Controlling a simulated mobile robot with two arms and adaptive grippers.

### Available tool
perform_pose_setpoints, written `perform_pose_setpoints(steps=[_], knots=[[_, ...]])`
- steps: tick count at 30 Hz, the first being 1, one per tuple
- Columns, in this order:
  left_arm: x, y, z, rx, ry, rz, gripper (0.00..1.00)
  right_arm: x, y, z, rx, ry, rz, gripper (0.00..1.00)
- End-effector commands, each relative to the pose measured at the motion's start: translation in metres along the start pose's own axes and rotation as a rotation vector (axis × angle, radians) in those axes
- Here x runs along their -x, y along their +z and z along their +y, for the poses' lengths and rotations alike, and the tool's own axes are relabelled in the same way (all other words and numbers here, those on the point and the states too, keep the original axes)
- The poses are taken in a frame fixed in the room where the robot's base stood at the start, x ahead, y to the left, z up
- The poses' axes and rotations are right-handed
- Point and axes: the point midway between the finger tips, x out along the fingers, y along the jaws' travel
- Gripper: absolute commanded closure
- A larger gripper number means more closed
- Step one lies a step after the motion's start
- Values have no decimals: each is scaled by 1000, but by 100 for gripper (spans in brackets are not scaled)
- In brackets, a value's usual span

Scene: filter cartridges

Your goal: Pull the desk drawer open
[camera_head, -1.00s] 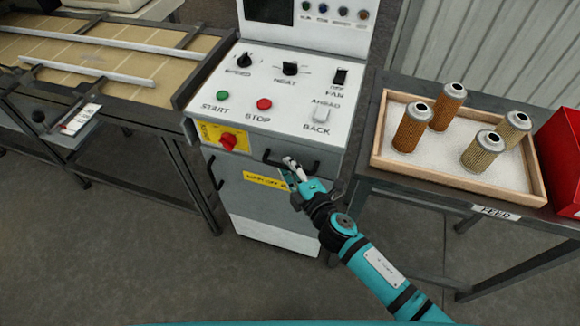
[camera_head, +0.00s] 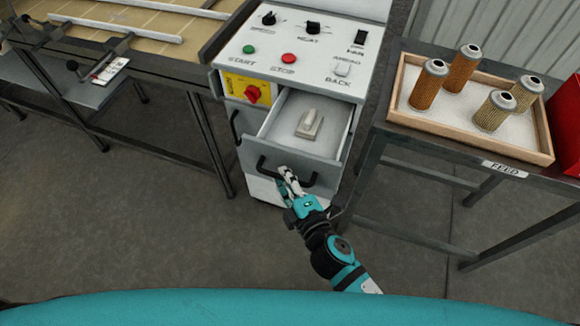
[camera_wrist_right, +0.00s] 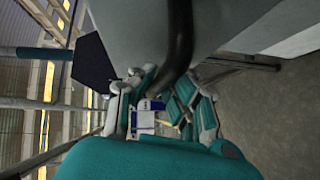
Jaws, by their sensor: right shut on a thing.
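The desk drawer (camera_head: 342,137) is pulled well out from the front of the control desk (camera_head: 262,47). Its inside shows in the head view, with a pale block-shaped object (camera_head: 309,124) lying on its floor. My right gripper (camera_head: 288,174) is shut on the dark bar handle (camera_head: 306,181) on the drawer's front. In the right wrist view, the handle (camera_wrist_right: 180,45) runs down between the fingers of the right gripper (camera_wrist_right: 158,98). My left gripper is not in view.
A feed table to the right bears a wooden tray (camera_head: 460,138) with several filter cartridges. A red bin (camera_head: 567,125) stands beside it. A conveyor (camera_head: 140,22) is at the left. The floor in front of the desk is clear.

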Motion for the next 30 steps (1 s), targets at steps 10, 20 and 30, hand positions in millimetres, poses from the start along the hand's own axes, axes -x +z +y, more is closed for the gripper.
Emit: perform_pose_setpoints(steps=[10,20,30], knots=[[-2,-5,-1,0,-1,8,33,8,-9,2,-4,8,3,100],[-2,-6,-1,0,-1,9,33,8,-10,2,-5,10,4,87],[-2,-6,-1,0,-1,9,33,8,-9,0,-2,4,2,64]])
